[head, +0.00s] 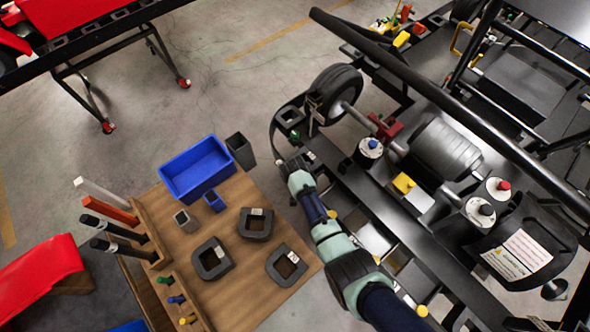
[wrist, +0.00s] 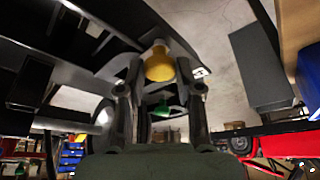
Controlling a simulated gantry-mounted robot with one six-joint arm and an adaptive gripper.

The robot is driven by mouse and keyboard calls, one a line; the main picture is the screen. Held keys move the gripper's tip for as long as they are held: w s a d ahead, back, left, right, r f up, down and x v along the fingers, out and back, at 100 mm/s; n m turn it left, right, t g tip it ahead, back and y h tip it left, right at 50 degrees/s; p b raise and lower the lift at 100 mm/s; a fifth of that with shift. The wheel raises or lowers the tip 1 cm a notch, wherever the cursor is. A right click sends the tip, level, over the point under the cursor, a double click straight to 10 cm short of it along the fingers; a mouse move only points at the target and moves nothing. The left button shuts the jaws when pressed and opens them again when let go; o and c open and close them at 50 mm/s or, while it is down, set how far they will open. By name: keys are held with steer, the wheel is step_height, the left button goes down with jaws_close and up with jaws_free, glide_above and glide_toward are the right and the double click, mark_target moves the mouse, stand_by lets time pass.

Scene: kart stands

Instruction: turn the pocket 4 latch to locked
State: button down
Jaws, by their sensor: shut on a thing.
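My gripper (wrist: 160,88) is shut on a yellow knob (wrist: 160,64), which sits between its fingertips in the wrist view. The knob is at the edge of a dark part with a small white label (wrist: 198,73); its number is unreadable. I cannot tell whether this is the pocket 4 latch or how far it is turned. A green knob (wrist: 165,108) shows beyond, between the fingers. In the head view my gripper (head: 297,161) is at the kart stand's near edge, by a white label (head: 310,156), and hides the yellow knob. A green knob (head: 295,135) stands just above it.
A black pocket (head: 290,115) and a kart wheel (head: 333,92) are close above my gripper. Kart frame bars (head: 440,95) run to the right. A wooden bench (head: 235,285) with a blue bin (head: 197,168) and a dark bin (head: 240,150) stands to the left.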

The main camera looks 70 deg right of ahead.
steer(key=shift+f+m, duration=0.1)
steer(key=shift+m, duration=0.4)
steer(key=c, duration=0.8)
jaws_free()
steer(key=shift+a+r, duration=0.15)
steer(key=shift+r, duration=0.4)
steer(key=v, duration=1.1)
steer(key=shift+w+a, duration=0.15)
